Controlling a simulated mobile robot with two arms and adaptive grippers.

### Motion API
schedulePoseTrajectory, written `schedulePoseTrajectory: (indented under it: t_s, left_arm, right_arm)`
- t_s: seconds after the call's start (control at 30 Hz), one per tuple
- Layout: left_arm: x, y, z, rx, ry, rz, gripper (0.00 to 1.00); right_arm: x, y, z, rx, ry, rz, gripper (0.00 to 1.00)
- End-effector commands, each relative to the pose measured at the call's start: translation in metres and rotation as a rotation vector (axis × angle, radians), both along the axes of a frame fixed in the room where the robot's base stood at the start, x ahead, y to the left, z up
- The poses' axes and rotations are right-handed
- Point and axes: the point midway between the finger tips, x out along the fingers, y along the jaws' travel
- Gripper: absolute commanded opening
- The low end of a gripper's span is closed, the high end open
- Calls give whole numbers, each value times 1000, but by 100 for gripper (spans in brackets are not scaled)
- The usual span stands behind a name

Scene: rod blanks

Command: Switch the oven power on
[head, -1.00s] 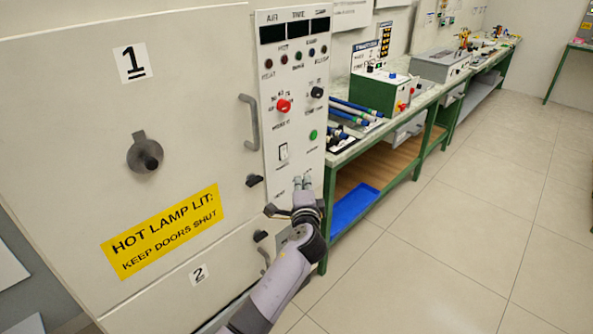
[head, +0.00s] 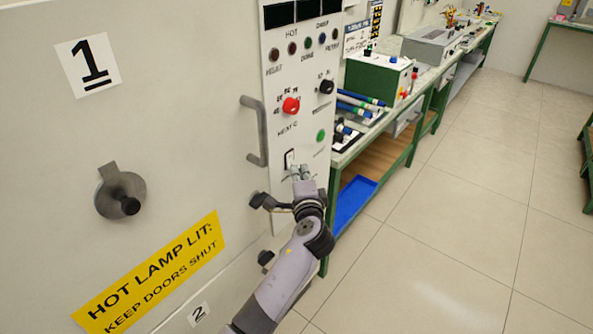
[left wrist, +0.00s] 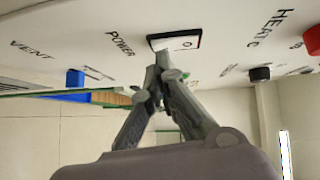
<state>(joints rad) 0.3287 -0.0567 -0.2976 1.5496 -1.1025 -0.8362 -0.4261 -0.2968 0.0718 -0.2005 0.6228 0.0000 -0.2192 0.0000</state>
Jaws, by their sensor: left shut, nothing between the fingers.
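The oven's control panel (head: 312,65) is a pale upright strip beside the oven door. Its power switch (head: 289,157) is a white rocker in a black frame, partly behind my left gripper in the head view. The switch also shows in the left wrist view (left wrist: 184,41), next to the word POWER. My left gripper (head: 301,171) is shut and empty, with its fingertips at the lower edge of the switch. In the left wrist view the fingertips (left wrist: 162,62) overlap the switch's edge; I cannot tell whether they touch it. My right gripper is not in view.
A red knob (head: 291,105), a black knob (head: 326,87) and a green button (head: 321,136) sit above the switch. A door handle (head: 254,132) sticks out left of the panel. A green workbench (head: 343,158) stands to the right. The floor is clear.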

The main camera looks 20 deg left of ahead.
Motion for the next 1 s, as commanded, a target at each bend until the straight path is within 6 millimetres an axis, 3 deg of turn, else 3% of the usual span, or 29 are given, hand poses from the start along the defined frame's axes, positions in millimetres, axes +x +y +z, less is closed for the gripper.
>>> schedulePoseTrajectory:
  t_s: [0.13, 0.5, 0.77, 0.8, 1.0]
  left_arm:
    - [-1, -3, 0, -1, 0, -1, 0]
    - [-1, -3, -1, 2, -1, 0, 0]
    - [2, 6, -11, 80, -30, 1, 0]
    - [1, 5, -4, 75, -29, 0, 0]
    - [1, 5, -4, 74, -27, 0, 0]
  right_arm:
    - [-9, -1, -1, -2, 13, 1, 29]
    - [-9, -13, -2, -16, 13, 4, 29]
    - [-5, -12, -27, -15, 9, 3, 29]
    - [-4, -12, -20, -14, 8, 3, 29]
    - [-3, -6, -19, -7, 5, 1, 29]
